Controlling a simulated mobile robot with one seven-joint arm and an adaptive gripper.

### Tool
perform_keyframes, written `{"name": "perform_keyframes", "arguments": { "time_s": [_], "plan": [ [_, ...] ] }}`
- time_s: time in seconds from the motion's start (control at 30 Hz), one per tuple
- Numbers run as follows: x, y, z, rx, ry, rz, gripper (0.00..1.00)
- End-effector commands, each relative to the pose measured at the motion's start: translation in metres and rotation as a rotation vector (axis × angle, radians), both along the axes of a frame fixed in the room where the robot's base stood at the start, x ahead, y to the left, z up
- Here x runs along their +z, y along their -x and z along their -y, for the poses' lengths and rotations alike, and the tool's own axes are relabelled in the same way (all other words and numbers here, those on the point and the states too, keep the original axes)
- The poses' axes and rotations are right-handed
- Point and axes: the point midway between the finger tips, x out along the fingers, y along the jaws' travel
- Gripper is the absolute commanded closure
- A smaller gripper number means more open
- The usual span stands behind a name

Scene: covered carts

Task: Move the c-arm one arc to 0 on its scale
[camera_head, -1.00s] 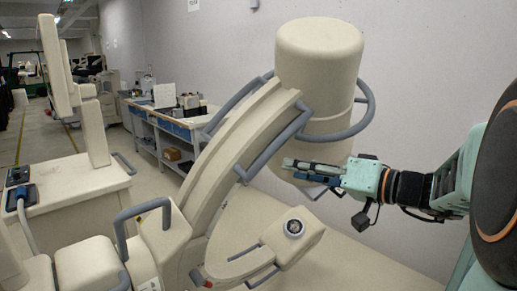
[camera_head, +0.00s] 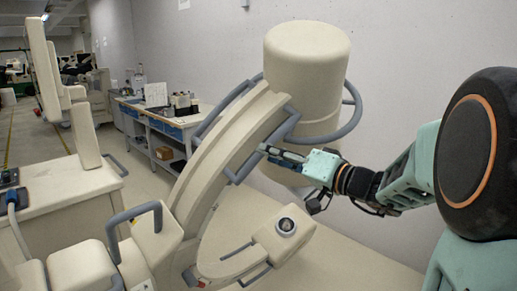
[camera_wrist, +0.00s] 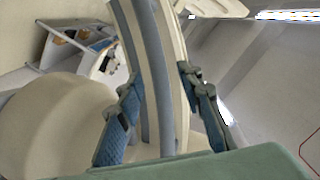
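The cream C-arm arc (camera_head: 208,150) curves up from its cart to a large cylindrical head (camera_head: 307,62), with a grey rail along its side. The lower end of the arc carries a block with a round dark lens (camera_head: 286,227). My gripper (camera_head: 266,150) is at the right side of the arc, close to the grey rail. In the wrist view, my two blue-padded fingers (camera_wrist: 160,80) are spread apart with the arc (camera_wrist: 160,70) and its grey strip between them. Whether a finger touches it cannot be told. No scale marks are readable.
A grey loop handle (camera_head: 350,110) surrounds the cylinder. The cart has another grey handle (camera_head: 135,214) in front. A monitor cart (camera_head: 78,194) stands at left, and a workbench (camera_head: 165,127) stands behind. A bare wall is behind my arm, with open floor at lower right.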

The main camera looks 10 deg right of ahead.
Motion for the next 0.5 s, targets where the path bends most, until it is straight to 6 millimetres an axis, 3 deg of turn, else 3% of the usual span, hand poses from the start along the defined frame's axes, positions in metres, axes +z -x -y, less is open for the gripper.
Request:
{"name": "perform_keyframes", "arguments": {
  "time_s": [0.2, 0.5],
  "plan": [
    [0.001, -0.018, -0.015, 0.002, -0.001, 0.0, 0.66],
    [0.0, -0.027, -0.022, 0.0, 0.0, 0.0, 0.66]
  ]
}}
